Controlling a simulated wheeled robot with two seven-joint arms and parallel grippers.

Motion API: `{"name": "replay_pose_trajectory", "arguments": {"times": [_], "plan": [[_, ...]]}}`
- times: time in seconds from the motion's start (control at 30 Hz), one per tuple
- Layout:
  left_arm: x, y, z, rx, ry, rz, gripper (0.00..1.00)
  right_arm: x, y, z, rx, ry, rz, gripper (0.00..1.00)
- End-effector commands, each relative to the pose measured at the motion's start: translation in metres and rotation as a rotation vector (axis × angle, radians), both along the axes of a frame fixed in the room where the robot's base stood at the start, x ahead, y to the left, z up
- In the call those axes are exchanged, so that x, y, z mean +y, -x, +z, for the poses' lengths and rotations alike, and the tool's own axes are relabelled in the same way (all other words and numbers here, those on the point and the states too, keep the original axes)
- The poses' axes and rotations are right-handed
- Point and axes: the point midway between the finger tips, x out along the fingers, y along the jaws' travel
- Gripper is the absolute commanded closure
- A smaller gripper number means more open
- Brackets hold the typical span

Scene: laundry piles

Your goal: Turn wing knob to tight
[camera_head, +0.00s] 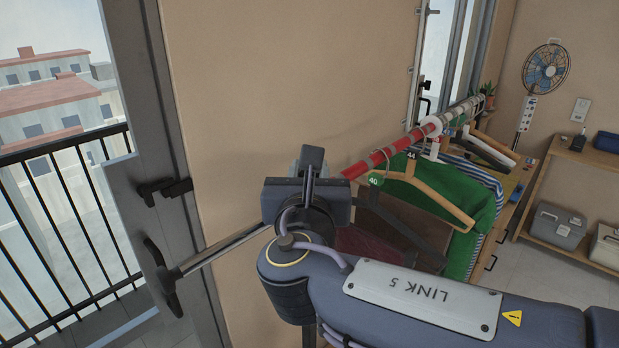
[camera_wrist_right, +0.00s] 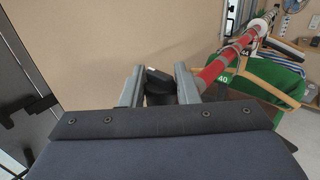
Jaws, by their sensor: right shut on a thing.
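The dark wing knob (camera_wrist_right: 158,82) is on the rail near its close end, seen between the fingers in the right wrist view. My right gripper (camera_wrist_right: 160,80) is shut on it, one grey finger on each side. In the head view my right gripper (camera_head: 311,165) stands at the near end of the red and white striped rail (camera_head: 375,160), with my arm coming in from the right. The knob is largely hidden there by the gripper, and its turn angle is hard to tell. My left gripper is not in view.
Hangers with a green garment (camera_head: 478,224) and other clothes hang on the rail to the right. A chrome pole (camera_head: 225,247) runs to the lower left, near a door frame and balcony railing (camera_head: 70,190). A wooden shelf (camera_head: 550,240) with boxes and a fan (camera_head: 545,68) stand behind.

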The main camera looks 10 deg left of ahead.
Motion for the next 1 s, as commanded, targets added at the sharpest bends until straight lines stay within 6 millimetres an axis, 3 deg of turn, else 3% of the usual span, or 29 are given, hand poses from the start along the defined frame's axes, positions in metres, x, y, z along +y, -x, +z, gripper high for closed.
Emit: {"name": "replay_pose_trajectory", "arguments": {"times": [0.43,0.47,0.6,0.87,1.0], "plan": [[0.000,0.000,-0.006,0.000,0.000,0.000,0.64,0.000,0.000,0.000,-0.001,0.002,0.078,0.95],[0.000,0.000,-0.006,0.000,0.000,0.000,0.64,0.000,0.000,0.000,-0.001,0.002,0.078,0.70],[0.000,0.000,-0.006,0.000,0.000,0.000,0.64,0.000,0.000,0.000,-0.001,0.002,0.077,0.52],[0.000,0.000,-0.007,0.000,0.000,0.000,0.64,0.000,0.001,0.000,-0.001,0.002,0.077,0.52],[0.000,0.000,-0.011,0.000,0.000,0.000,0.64,-0.002,0.012,0.000,-0.003,0.000,0.078,0.52]]}}
